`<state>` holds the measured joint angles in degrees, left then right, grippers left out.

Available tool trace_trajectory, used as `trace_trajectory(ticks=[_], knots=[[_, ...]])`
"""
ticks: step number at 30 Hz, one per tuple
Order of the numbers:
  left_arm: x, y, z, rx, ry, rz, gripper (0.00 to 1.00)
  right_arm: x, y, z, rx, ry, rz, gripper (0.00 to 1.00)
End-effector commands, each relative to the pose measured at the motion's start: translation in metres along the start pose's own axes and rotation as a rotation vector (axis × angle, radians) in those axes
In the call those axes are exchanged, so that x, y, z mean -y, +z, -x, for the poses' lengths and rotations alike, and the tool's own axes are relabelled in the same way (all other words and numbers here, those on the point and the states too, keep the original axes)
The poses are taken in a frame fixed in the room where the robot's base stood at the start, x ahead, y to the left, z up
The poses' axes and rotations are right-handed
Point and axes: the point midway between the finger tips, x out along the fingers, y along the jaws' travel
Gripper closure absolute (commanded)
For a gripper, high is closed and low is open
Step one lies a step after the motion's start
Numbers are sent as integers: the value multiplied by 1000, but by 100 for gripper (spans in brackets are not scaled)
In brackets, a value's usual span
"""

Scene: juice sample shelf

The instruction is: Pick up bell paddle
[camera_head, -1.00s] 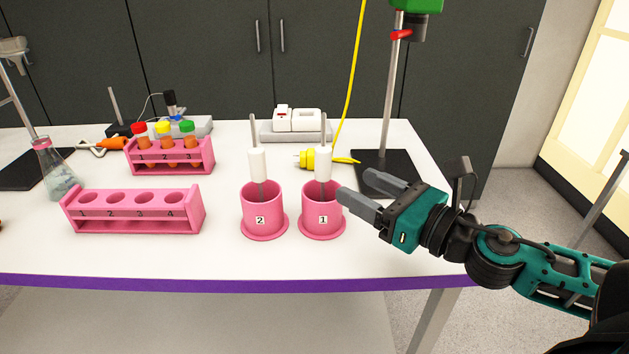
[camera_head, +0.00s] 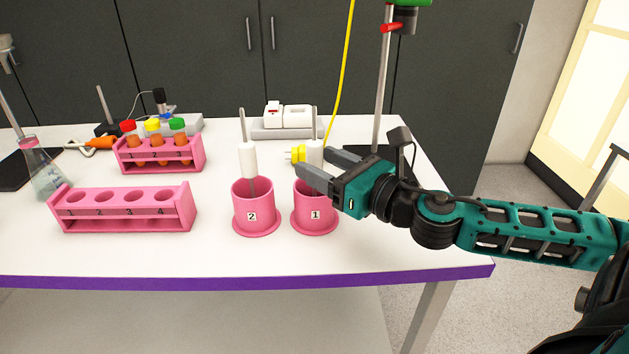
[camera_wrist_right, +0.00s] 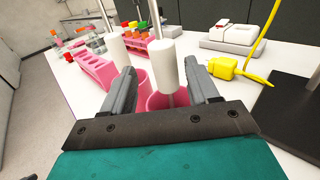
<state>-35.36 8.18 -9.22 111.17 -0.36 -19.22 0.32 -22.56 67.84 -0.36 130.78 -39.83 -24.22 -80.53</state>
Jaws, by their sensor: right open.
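Two paddles with white grips on thin metal rods stand in pink cups. One paddle (camera_head: 315,149) stands in cup 1 (camera_head: 315,219); the other (camera_head: 248,160) stands in cup 2 (camera_head: 256,219). I cannot tell which one is called the bell paddle. My right gripper (camera_head: 314,161) is open at cup 1, above its rim. In the right wrist view, the white grip of the cup 1 paddle (camera_wrist_right: 164,66) stands between the open fingers (camera_wrist_right: 160,72), with gaps on both sides. The paddles' lower ends are hidden in the cups. My left gripper is out of view.
An empty pink rack (camera_head: 125,213) stands at the left, with a flask (camera_head: 42,172) beside it. A rack of capped tubes (camera_head: 160,157) is behind. A yellow plug (camera_head: 297,153), its cord and a metal stand (camera_head: 382,90) are close behind the gripper. The front table strip is clear.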

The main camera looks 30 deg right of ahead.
Motion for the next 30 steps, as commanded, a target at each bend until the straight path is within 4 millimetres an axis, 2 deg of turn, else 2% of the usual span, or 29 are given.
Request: trace_trajectory(ticks=[16, 28, 30], knots=[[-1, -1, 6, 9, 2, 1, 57, 7, 5, -40, 3, -3, 0, 40], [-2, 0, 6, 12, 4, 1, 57, 6, 4, -46, 0, -1, 2, 40], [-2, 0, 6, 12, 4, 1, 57, 6, 4, -46, 0, -1, 2, 46]])
